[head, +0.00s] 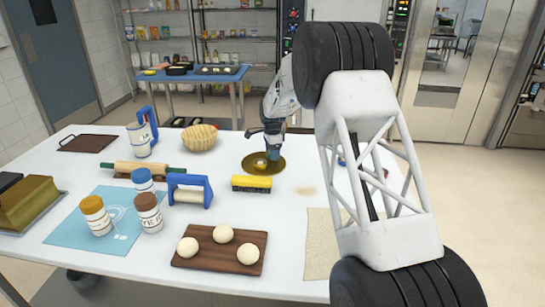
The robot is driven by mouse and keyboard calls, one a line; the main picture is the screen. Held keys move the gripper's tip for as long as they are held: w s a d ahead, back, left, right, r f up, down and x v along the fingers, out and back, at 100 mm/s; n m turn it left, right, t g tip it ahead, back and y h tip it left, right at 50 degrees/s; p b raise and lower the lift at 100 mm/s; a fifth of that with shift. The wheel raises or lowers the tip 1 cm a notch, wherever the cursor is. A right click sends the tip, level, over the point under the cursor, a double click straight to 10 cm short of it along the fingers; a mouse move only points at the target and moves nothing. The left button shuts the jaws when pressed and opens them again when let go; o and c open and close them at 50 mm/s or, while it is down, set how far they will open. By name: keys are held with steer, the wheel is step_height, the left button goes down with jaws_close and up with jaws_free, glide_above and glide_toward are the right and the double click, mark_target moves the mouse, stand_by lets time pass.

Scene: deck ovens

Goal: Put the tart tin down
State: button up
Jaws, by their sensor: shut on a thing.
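My gripper (271,157) points down over the back middle of the white table, with its fingers shut.
A yellow-and-black brush (251,184) lies just in front of the disc. A wicker basket (200,138) stands behind left, and a rolling pin (150,170) lies left. A wooden board (218,262) with dough balls is nearer. My arm hides part of the table's right side.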

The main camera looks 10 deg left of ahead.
steer(key=shift+f, duration=1.05)
steer(key=shift+f, duration=0.15)
steer(key=o, duration=0.9)
step_height(320, 180, up, 12)
steer(key=shift+r, duration=0.15)
stand_by(0.3)
steer(key=shift+d+r, duration=0.1)
